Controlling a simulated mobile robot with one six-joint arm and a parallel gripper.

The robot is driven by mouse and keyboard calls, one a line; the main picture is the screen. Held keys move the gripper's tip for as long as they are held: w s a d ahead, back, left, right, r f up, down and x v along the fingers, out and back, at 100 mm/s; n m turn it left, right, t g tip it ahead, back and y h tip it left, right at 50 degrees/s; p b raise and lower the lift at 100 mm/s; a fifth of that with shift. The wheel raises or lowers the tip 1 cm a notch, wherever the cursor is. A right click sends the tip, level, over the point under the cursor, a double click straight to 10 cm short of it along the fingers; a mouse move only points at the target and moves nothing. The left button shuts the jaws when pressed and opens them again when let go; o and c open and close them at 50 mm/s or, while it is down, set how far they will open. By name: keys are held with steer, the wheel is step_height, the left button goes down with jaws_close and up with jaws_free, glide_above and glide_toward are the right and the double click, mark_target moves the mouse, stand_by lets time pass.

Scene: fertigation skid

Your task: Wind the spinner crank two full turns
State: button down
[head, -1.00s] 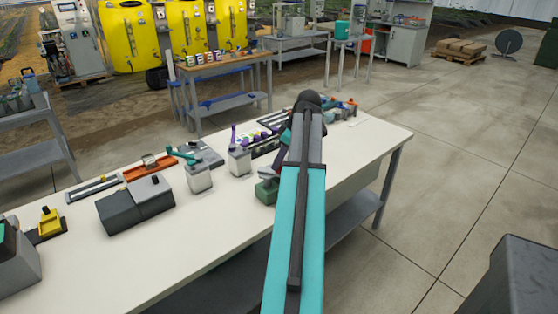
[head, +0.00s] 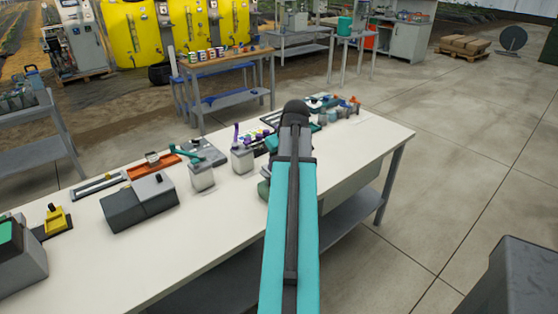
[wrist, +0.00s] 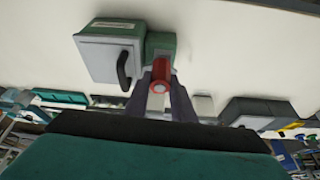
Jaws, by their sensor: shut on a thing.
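A green and light-grey device (wrist: 110,52), which appears to be the spinner, stands on the white bench top in the wrist view. It has a dark curved handle (wrist: 124,70) on its pale face. A red round grip (wrist: 160,82), seemingly that of the crank, is beside the green housing. My gripper (wrist: 161,92) is shut on this red grip, with one dark finger on each side. In the head view only a bit of the green device (head: 264,188) shows beside my arm. The gripper and crank are hidden there.
The white bench (head: 235,222) carries a grey box (head: 139,203), a white container with a teal handle (head: 201,176), another with a purple top (head: 242,158), and an orange tray (head: 150,166). Bench top in front of these is clear. A dark box (head: 508,282) stands at lower right.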

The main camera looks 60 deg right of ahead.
steer(key=w+a+m+g+h+p, duration=0.1)
steer(key=w+m+g, duration=0.6)
steer(key=m, duration=1.4)
steer(key=shift+a+m+h, duration=0.15)
steer(key=shift+m+h, duration=0.15)
steer(key=shift+m, duration=0.1)
steer(key=shift+w, duration=0.1)
stand_by(0.3)
steer(key=c, duration=1.5)
jaws_free()
steer(key=shift+a+r, duration=0.1)
